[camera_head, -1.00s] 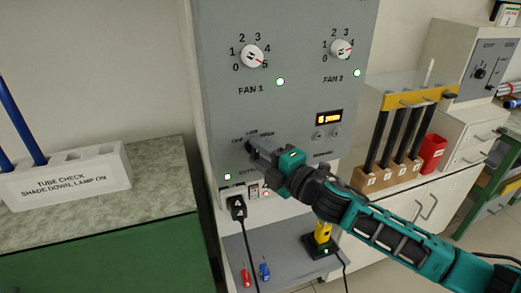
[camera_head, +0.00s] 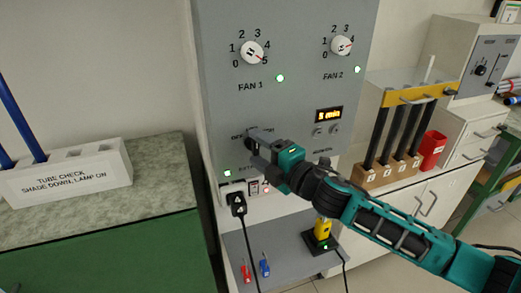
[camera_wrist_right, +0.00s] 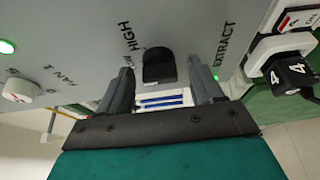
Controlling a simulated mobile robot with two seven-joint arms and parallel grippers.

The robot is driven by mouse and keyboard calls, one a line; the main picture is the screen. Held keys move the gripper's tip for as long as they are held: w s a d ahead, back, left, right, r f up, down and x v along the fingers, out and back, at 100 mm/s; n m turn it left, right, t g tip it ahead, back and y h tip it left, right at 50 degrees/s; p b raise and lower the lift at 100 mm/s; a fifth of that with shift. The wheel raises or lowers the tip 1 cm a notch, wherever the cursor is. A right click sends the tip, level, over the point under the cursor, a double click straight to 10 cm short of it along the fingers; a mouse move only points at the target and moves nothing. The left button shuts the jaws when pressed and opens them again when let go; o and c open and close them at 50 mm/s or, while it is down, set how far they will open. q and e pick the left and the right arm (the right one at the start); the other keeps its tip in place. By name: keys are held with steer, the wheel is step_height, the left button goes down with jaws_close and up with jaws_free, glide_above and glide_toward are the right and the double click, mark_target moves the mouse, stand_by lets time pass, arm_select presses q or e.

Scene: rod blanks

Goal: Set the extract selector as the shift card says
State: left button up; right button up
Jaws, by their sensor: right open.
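The extract selector (camera_wrist_right: 158,68) is a dark knob on the grey panel, seen in the right wrist view with HIGH printed beside it and EXTRACT to its right. My right gripper (camera_wrist_right: 161,76) is open, its two dark fingers on either side of the knob; I cannot tell whether they touch it. In the head view the right gripper (camera_head: 256,146) reaches the lower panel and hides the knob and part of its labels, so its setting cannot be read. No readable shift card is in view. My left gripper is not in view.
The FAN 1 knob (camera_head: 252,52) and FAN 2 knob (camera_head: 341,46) sit higher on the panel, beside green lamps. A lit display (camera_head: 328,115) is right of the gripper. Below are a black plug (camera_head: 237,204) with a cable and a grey shelf (camera_head: 245,250).

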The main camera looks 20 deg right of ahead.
steer(key=shift+s, duration=0.1)
steer(key=b+v, duration=0.2)
steer(key=v, duration=1)
steer(key=shift+s+d, duration=0.25)
steer(key=shift+s, duration=0.1)
